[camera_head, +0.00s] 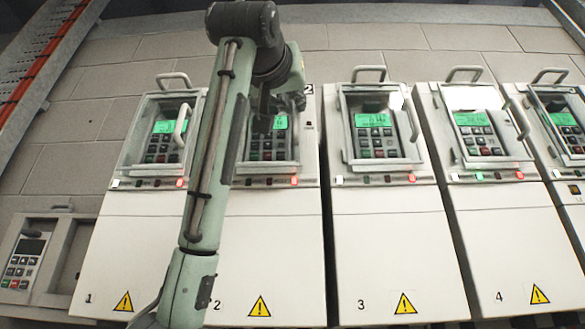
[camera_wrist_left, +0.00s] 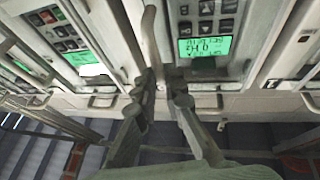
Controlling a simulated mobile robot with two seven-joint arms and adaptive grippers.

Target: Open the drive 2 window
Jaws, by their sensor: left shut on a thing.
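The drive 2 cabinet (camera_head: 268,245) stands behind my left arm, with a lit green display and keypad (camera_head: 268,145) in its upper part. My left gripper (camera_head: 291,101) is at the upper right of its window. In the left wrist view, which looks upside down, my left gripper (camera_wrist_left: 161,88) is shut on the curved window handle (camera_wrist_left: 150,35), beside the green display (camera_wrist_left: 205,47). My arm and gripper hide much of the window, so I cannot tell whether it stands ajar. My right gripper is not in view.
Drive 1 (camera_head: 125,235) is left of drive 2; drive 3 (camera_head: 395,245) and drive 4 (camera_head: 510,235) are to the right, with similar handled windows. A small control panel (camera_head: 25,262) is at the lower left. A tiled wall (camera_head: 400,38) is behind.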

